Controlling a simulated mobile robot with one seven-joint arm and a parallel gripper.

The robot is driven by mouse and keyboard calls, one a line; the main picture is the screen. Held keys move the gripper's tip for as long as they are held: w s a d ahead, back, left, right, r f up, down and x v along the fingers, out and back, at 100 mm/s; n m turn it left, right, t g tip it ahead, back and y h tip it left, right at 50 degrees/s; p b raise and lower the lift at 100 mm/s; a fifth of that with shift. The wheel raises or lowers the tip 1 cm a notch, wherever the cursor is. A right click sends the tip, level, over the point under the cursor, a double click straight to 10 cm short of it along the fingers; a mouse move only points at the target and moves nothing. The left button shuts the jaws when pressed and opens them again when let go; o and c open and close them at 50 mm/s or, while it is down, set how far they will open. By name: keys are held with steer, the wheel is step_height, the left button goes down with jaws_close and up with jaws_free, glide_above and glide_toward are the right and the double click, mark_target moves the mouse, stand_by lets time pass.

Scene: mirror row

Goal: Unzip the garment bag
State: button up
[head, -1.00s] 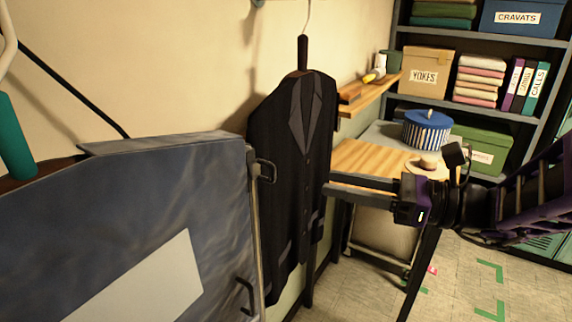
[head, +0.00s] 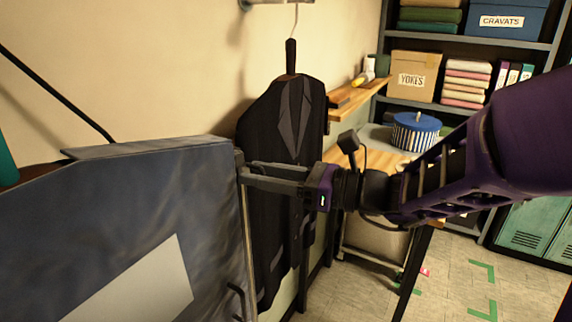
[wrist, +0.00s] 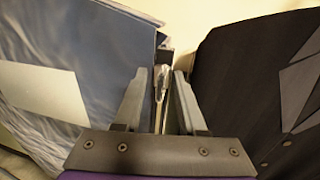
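The blue-grey garment bag (head: 110,215) hangs at the left in the head view, with a pale blank panel on its front. Its zip (head: 250,255) runs down the bag's right edge. My gripper (head: 243,174) is at the upper part of this edge, fingers pointing left. In the wrist view, a metal zip pull (wrist: 160,84) stands between the fingers of my gripper (wrist: 162,88). Gaps show on both sides of the pull, so the fingers are open around it. A dark loop (head: 237,300) sits low on the bag's edge.
A dark suit jacket (head: 270,150) hangs just right of the bag, close behind my gripper. A wooden shelf (head: 355,95), a table with a striped round box (head: 415,132) and a shelving unit (head: 468,46) stand farther back. Floor is open at lower right.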

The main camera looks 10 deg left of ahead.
jaws_close()
